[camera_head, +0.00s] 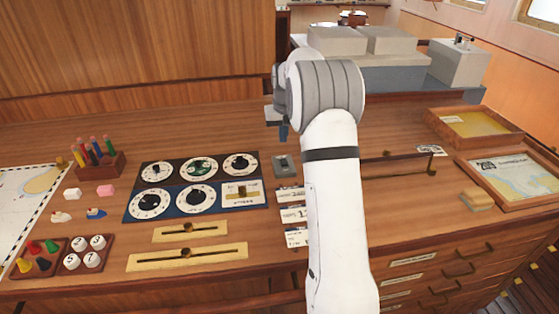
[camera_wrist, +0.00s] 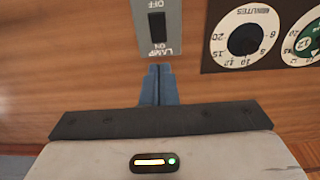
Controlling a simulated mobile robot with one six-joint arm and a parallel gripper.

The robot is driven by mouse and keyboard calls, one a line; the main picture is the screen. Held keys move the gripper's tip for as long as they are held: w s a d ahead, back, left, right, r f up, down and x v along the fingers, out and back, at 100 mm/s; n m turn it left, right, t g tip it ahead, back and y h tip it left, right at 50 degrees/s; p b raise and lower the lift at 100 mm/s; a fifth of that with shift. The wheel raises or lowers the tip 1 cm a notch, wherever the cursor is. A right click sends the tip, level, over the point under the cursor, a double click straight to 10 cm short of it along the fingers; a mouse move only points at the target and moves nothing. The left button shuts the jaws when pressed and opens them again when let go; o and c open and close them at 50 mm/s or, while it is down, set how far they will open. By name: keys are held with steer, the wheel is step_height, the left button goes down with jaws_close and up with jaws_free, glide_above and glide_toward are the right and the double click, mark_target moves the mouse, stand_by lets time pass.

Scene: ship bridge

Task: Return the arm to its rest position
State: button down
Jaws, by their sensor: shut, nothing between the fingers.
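My white arm reaches up over the wooden console in the head view, and its grey wrist joint hides part of the desk behind it. My gripper (camera_head: 283,131) points down above the desk, near a grey lamp switch (camera_head: 285,166). In the wrist view my gripper (camera_wrist: 159,72) shows two blue fingers pressed together with nothing between them. The lamp switch (camera_wrist: 157,28) lies just beyond the fingertips, with a dark rocker between the words OFF and ON. Whether the fingertips touch the switch plate is hard to tell.
A dial panel (camera_head: 194,185) is left of the switch, with brass sliders (camera_head: 188,257) in front. A pen holder (camera_head: 100,166) and button trays stand further left. A wooden tray (camera_head: 474,124), a framed chart (camera_head: 515,175) and a raised rail (camera_head: 395,157) are on the right.

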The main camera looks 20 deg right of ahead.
stand_by(0.4)
steer(key=s+a+r+n, duration=0.1)
steer(key=s+a+r, duration=0.4)
steer(key=s, duration=0.3)
steer(key=s+a+r, duration=0.4)
steer(key=s, duration=0.4)
steer(key=s+a+f, duration=0.1)
steer(key=s+a, duration=0.2)
steer(key=s, duration=0.8)
steer(key=s+a+f+n+t, duration=0.1)
steer(key=s+a, duration=0.2)
steer(key=s, duration=0.8)
steer(key=shift+s+f, duration=0.4)
steer(key=shift+a, duration=0.1)
